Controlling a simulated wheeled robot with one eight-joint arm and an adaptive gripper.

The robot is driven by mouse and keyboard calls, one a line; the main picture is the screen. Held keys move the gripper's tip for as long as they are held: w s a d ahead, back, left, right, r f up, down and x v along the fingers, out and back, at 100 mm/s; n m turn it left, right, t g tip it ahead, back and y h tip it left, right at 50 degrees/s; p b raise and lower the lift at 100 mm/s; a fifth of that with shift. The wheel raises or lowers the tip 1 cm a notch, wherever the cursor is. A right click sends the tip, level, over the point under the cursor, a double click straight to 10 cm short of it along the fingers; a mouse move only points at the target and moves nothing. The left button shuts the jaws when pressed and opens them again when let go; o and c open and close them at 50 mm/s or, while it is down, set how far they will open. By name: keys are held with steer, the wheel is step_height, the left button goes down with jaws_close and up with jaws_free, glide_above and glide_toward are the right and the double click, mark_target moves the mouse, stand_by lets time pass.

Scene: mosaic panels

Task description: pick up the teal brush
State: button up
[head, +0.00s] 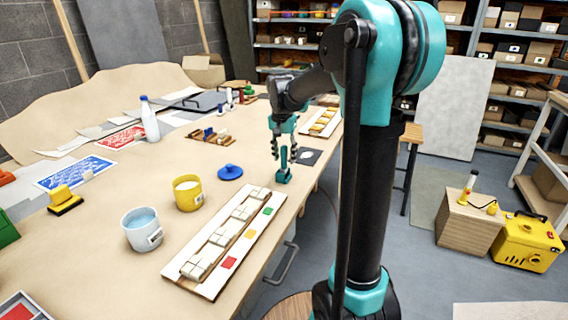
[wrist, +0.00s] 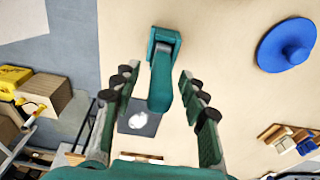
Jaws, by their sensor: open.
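The teal brush (head: 284,170) stands on the workbench near its right edge, its handle pointing up towards my gripper (head: 282,151). In the wrist view the brush (wrist: 162,80) shows its teal handle and a grey part near its far end. My gripper (wrist: 157,84) is open, with one finger on each side of the handle. Gaps show between the handle and both fingers in the wrist view. How deep the handle reaches between them is hard to tell.
A blue lid-like disc (head: 230,173) lies left of the brush. A yellow cup (head: 188,194), a white cup (head: 142,231) and a long mosaic panel (head: 208,270) are nearer. A dark grey square (head: 309,157) lies just right of the brush, by the bench edge.

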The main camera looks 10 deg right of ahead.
steer(key=shift+f, duration=0.4)
jaws_close()
step_height(320, 180, up, 20)
stand_by(0.8)
